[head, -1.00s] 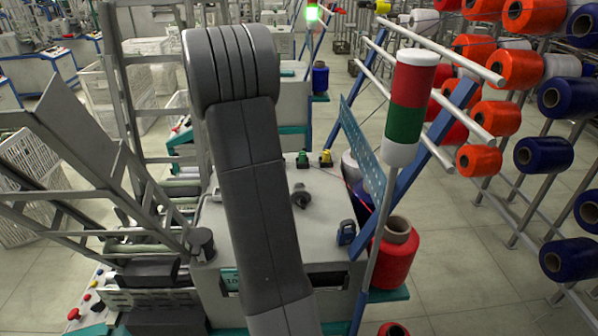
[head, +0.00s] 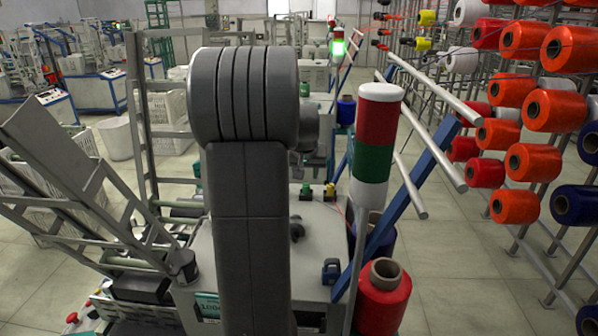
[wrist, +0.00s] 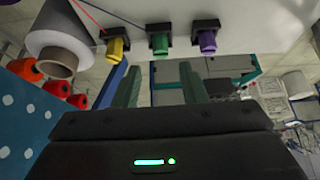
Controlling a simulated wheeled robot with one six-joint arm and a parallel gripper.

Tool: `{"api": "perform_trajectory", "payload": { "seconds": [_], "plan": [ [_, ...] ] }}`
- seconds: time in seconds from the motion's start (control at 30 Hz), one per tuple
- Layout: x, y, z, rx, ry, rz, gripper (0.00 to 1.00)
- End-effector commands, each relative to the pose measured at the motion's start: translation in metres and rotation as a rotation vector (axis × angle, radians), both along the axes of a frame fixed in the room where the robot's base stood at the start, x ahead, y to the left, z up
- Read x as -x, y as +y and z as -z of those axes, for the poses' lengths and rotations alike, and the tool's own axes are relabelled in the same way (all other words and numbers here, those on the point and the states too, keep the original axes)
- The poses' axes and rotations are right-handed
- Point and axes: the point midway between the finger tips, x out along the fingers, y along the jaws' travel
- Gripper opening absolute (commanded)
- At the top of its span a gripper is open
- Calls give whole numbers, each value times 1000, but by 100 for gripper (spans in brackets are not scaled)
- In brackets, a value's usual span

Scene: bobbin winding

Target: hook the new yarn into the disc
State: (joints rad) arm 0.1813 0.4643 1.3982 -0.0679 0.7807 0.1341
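My gripper (wrist: 161,82) shows in the wrist view with its two green fingers apart and nothing seen between them. Past the fingers are a yellow unit (wrist: 117,48), a green unit (wrist: 160,44) and a purple unit (wrist: 206,42) on a pale machine face. A thin red yarn (wrist: 90,17) runs to the yellow unit, and a thin dark line runs toward the green one. The fingers are apart from all of these. The head view shows the yellow unit (head: 330,192) and green unit (head: 306,191) on the machine top; my arm hides the gripper. I cannot make out a disc clearly.
A grey-white cone (wrist: 66,45) and a blue dotted panel (wrist: 25,120) are at the left in the wrist view. In the head view, a red-green-white signal post (head: 376,145), a red cone (head: 383,298) and blue rails (head: 420,185) stand right of my arm.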

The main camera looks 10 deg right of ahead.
Motion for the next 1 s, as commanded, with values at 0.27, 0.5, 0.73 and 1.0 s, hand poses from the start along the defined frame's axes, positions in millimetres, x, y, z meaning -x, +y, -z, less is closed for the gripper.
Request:
{"api": "perform_trajectory", "payload": {
  "seconds": [0.27, 0.5, 0.73, 1.0],
  "plan": [
    [-15, -4, 33, -2, 4, 1, 38],
    [-29, -8, 58, -1, 2, 1, 38],
    [-37, -10, 71, -1, 2, 1, 38],
    [-39, -10, 74, -1, 1, 1, 38]
  ]
}}
